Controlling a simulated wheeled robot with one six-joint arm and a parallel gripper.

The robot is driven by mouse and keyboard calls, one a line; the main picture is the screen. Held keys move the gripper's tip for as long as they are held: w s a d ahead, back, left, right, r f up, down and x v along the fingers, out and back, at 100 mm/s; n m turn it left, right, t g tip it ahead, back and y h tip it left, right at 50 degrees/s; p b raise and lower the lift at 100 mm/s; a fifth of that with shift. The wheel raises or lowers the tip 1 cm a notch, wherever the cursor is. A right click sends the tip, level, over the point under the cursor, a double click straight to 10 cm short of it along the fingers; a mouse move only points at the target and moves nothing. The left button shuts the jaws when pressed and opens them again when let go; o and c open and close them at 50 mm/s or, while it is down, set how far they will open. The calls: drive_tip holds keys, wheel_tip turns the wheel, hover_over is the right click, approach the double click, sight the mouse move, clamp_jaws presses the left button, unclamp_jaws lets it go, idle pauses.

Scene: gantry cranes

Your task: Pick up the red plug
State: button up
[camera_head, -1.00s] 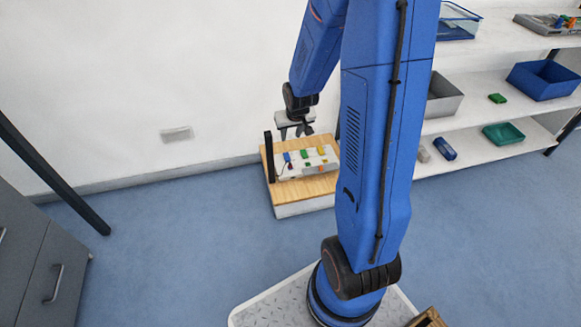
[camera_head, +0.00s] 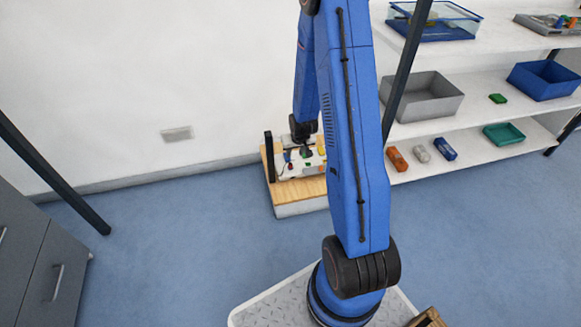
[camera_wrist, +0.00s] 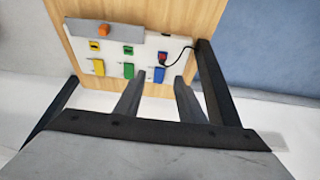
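The red plug (camera_wrist: 163,57) sits at a small blue-edged spot on the white panel (camera_wrist: 145,44). A black cable curves from it toward the dark post. A small red spot, likely the plug, shows in the head view (camera_head: 290,166). My gripper (camera_wrist: 158,82) is open, with its two fingers apart and nothing between them. In the wrist view the fingertips lie just below the plug, on either side of a blue block (camera_wrist: 159,74). In the head view my gripper (camera_head: 305,153) is low over the panel; the exact gap is unclear.
Yellow (camera_wrist: 98,67) and green (camera_wrist: 128,70) blocks stand left of the blue one. An orange knob (camera_wrist: 103,30) sits on a grey piece. Shelves with bins (camera_head: 425,98) stand to the right.

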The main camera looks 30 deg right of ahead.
hover_over(291, 163)
drive_tip(key=s, duration=0.3)
drive_tip(key=f, duration=0.7)
drive_tip(key=shift+a, duration=0.3)
drive_tip(key=shift+w+x, duration=0.2)
drive_tip(key=shift+x, duration=2.45)
drive_tip(key=shift+a, duration=0.15)
drive_tip(key=shift+c, duration=0.6)
clamp_jaws()
